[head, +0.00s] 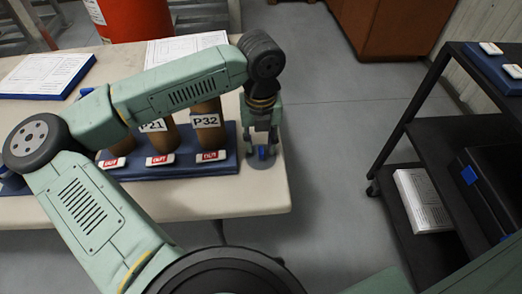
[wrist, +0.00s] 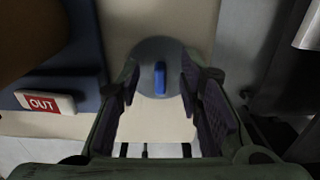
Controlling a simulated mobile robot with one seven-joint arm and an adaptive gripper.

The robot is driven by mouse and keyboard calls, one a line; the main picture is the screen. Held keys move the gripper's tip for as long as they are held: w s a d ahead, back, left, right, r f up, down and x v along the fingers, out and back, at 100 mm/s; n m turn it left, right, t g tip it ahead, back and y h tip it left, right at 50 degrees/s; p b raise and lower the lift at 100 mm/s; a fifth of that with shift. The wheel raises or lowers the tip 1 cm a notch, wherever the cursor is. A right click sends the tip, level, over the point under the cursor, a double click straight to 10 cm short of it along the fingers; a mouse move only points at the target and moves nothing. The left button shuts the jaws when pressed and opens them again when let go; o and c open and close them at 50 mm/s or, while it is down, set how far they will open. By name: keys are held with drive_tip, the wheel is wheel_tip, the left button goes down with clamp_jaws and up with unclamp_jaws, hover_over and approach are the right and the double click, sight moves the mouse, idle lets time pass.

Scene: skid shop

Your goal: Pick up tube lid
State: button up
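The tube lid (wrist: 148,52) is a round grey disc with a raised blue grip (wrist: 160,78) in its middle. It lies on the beige tabletop near the table's right end. My gripper (wrist: 159,84) points down over it, fingers open, one on each side of the blue grip with gaps between. In the head view my gripper (head: 262,147) hangs at the table's right end, beside the blue rack base. The blue grip shows there between the fingers, and the fingers hide part of the disc. I cannot tell how far the fingertips are above the lid.
The blue rack base (head: 185,172) with brown tubes labelled P21 and P32 (head: 206,114) stands close on the left, with white and red OUT tags (head: 211,156) on its front. The table edge is close on the right. A black shelf cart (head: 440,150) stands further right across clear floor.

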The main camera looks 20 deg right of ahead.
drive_tip(key=shift+f, duration=0.5)
clamp_jaws()
